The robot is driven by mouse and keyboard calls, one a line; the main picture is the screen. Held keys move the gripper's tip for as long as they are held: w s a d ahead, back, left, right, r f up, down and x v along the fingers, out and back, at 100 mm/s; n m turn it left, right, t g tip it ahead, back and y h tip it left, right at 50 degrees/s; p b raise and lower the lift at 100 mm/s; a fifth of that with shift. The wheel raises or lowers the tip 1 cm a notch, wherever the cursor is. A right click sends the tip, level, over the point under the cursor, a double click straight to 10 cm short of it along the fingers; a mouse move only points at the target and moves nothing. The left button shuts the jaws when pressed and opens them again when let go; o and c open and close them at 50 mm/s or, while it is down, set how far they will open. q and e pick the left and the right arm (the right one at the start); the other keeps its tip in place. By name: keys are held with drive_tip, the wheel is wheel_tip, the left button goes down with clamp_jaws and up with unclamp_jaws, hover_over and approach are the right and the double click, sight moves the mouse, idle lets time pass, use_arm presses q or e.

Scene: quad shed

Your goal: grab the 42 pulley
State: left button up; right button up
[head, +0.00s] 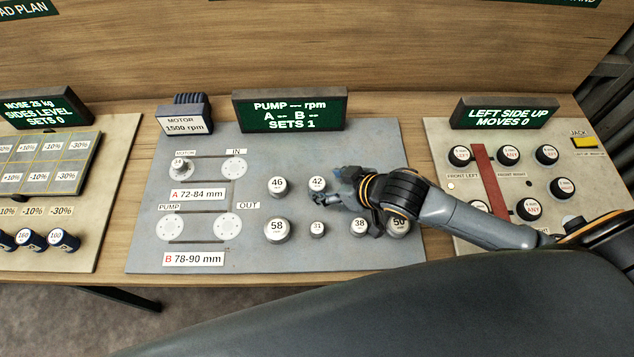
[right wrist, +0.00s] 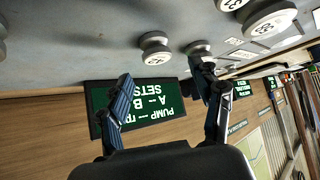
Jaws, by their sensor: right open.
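The 42 pulley (head: 317,184) is a small silver knob with a white numbered top, standing on the grey pump board (head: 370,143). In the head view my right gripper (head: 329,186) is just right of it, with fingertips at its near right side. In the right wrist view that gripper (right wrist: 160,74) is open and empty. A pulley (right wrist: 155,42) stands beyond the gap between its fingers; it appears to be the 42, but its upside-down label is small. Contact with the fingers cannot be told. My left gripper is not in view.
The 46 pulley (head: 277,186) stands close left of the 42. The 31 pulley (head: 317,228), 58 pulley (head: 277,229), 38 pulley (head: 360,227) and 50 pulley (head: 398,222) form the near row. The pump sign (head: 290,110) rises behind the board.

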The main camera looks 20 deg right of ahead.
sight(318, 183)
drive_tip(key=shift+w+a+f, duration=0.1)
drive_tip(key=shift+w+f, duration=0.15)
drive_tip(key=shift+w, duration=0.05)
drive_tip(key=shift+p+x, duration=0.5)
drive_tip(key=shift+x, duration=1.65)
drive_tip(key=shift+w+f, duration=0.3)
drive_tip(key=shift+f, duration=0.1)
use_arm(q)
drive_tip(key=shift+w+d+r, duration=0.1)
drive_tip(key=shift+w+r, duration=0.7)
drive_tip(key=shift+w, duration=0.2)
use_arm(e)
drive_tip(key=c, duration=1.3)
